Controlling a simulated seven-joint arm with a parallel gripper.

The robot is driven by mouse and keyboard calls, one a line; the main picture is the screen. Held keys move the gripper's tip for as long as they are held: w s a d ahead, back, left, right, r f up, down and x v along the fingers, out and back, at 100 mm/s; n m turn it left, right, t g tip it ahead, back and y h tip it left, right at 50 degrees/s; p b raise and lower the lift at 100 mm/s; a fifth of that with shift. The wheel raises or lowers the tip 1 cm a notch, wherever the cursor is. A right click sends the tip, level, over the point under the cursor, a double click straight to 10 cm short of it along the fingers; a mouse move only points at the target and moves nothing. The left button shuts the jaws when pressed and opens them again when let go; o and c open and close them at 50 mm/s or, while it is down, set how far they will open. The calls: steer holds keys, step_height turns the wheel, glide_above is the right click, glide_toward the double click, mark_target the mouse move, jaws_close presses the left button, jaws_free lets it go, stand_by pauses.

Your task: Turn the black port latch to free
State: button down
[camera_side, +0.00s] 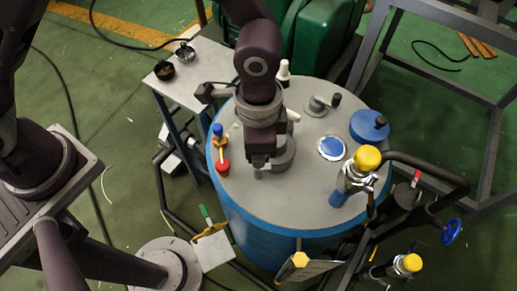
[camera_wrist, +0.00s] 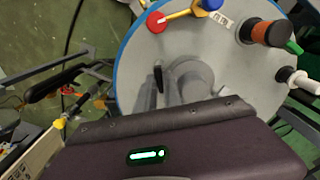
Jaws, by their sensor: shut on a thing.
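A blue tank (camera_side: 245,205) with a flat grey lid stands in the middle of the side view. My gripper (camera_side: 262,168) points down at the front left of the lid, beside a round grey port (camera_side: 284,153). In the wrist view the same grey port (camera_wrist: 192,76) shows with the narrow, upright black port latch (camera_wrist: 158,78) at its left. My gripper is shut at the latch. The fingertips and the contact are hidden by my gripper body in the wrist view and are small in the side view.
A second grey port with a dark knob (camera_side: 335,98), a blue cap (camera_side: 369,126), a blue-and-white disc (camera_side: 331,147) and a yellow-capped valve (camera_side: 367,158) stand on the lid. A red-based yellow lever (camera_side: 221,155) is at left. A grey side table (camera_side: 207,75) holds small cups.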

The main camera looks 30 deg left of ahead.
steer(key=m, duration=0.3)
steer(key=shift+m, duration=2.2)
steer(key=c, duration=1.5)
jaws_free()
step_height(320, 180, up, 7)
steer(key=shift+r, duration=0.1)
